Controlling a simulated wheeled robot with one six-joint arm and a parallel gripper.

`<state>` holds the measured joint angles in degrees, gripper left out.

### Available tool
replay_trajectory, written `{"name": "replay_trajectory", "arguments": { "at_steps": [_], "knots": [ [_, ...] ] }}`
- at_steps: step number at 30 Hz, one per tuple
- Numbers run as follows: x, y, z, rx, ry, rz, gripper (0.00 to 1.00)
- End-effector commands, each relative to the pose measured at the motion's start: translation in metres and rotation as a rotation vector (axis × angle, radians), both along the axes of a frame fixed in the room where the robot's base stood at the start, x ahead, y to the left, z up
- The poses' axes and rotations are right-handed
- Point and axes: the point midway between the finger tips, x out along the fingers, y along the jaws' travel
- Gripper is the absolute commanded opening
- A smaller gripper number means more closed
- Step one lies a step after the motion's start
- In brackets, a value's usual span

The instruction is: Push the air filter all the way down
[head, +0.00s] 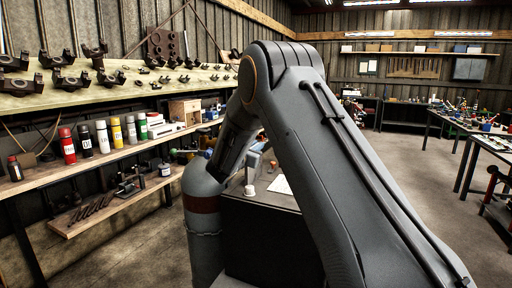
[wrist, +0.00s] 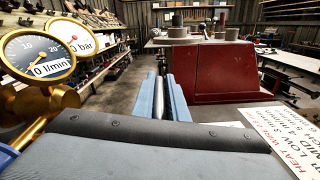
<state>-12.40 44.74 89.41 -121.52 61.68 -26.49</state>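I cannot clearly pick out the air filter in either view. In the wrist view my gripper (wrist: 163,94) points away from the camera, its blue-grey fingers close together with only a narrow dark gap. No held object shows between them. Two round gauges, one marked l/min (wrist: 38,54) and one marked bar (wrist: 73,36), sit on brass fittings (wrist: 48,100) at the left of my gripper. In the head view my arm hides the gripper and much of the dark cabinet (head: 262,235) behind it. A small white object (head: 249,190) stands on the cabinet top.
Shelves (head: 90,171) with spray cans line the left wall. A red machine housing (wrist: 225,70) and a printed heat sign (wrist: 285,135) lie right of my gripper. Open floor (head: 430,190) is at right.

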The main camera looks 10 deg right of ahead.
Motion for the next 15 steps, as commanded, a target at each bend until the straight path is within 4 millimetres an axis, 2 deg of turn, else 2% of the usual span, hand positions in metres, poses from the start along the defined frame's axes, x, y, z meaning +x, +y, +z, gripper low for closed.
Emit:
{"name": "replay_trajectory", "arguments": {
  "at_steps": [9,15],
  "knots": [
    [0.001,0.001,0.0,0.001,-0.001,0.002,0.0],
    [0.001,0.001,-0.016,0.0,-0.002,0.002,0.0]
  ]
}}
